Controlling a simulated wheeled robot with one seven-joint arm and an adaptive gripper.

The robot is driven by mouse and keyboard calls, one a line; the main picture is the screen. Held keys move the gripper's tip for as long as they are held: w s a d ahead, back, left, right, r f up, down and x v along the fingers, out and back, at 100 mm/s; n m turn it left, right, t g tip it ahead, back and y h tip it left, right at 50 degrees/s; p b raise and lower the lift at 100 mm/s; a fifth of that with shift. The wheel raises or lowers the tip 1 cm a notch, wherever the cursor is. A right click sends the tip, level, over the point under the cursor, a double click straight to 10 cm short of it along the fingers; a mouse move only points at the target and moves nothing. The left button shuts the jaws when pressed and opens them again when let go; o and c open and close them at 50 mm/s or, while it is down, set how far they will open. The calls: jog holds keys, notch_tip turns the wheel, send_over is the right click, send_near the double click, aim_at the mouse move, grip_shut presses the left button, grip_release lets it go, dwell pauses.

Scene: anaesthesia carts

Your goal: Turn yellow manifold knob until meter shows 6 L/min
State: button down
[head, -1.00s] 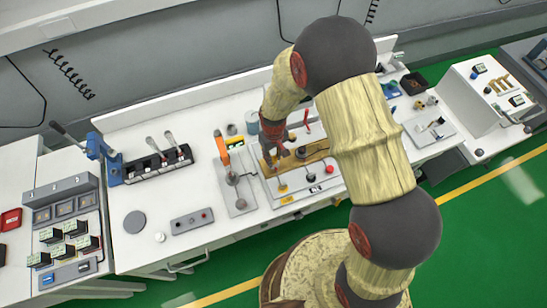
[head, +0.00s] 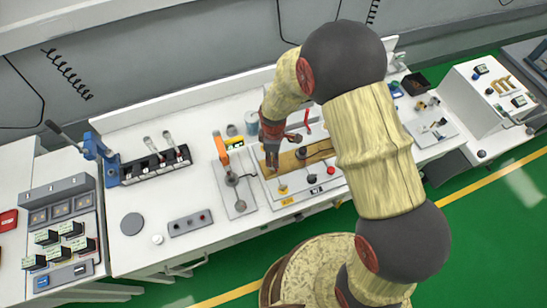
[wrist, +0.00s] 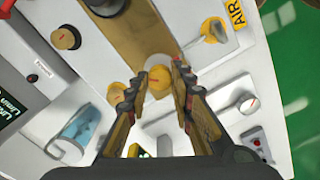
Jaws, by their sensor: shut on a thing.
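A brass manifold strip (wrist: 130,28) runs up from the knob. In the head view my gripper (head: 272,160) points down at the left end of the brass manifold (head: 318,148), and the gripped knob is hidden there. A dark meter display (wrist: 12,112) with green L/min text is cut off at the left edge of the wrist view; its number is not readable.
A dark, orange-capped knob (wrist: 66,37) stands beside the manifold. A lever (wrist: 214,32) near the yellow AIR label (wrist: 236,14) and a clear blue cylinder (wrist: 75,132) are close to my fingers. An orange-handled lever (head: 229,143) stands left of my gripper in the head view.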

jog(key=shift+r+n, duration=0.1)
jog(key=shift+n, duration=0.5)
jog(key=c, duration=1.5)
grip_release()
jog(key=shift+c, duration=0.2)
notch_tip(320, 180, up, 12)
